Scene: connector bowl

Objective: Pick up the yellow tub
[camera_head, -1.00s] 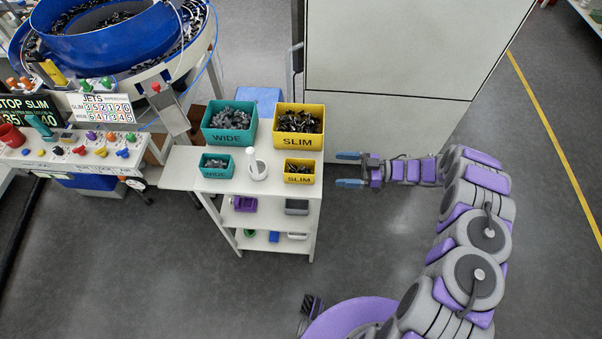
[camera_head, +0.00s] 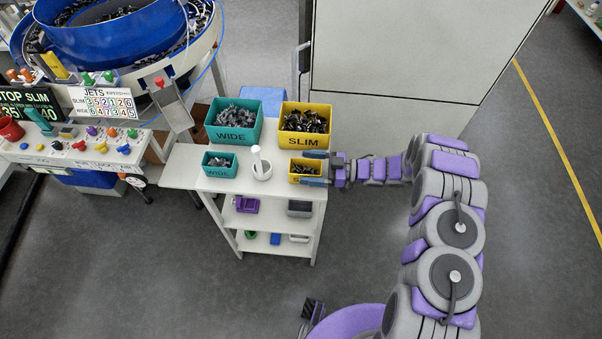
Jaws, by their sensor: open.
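Two yellow tubs marked SLIM stand on the right side of the white shelf's top. The large yellow tub (camera_head: 304,143) is at the back and holds dark metal parts. The small yellow tub (camera_head: 297,178) is in front of it, near the right edge, and also holds dark parts. My gripper (camera_head: 314,168) is open and comes in from the right. Its two blue-tipped fingers reach over the small tub's right part, one towards the back and one towards the front. They hide some of that tub. Whether they touch it I cannot tell.
A large teal WIDE tub (camera_head: 233,139) and a small teal tub (camera_head: 219,172) stand left of the yellow tubs. A white cabinet (camera_head: 400,70) rises behind my arm.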

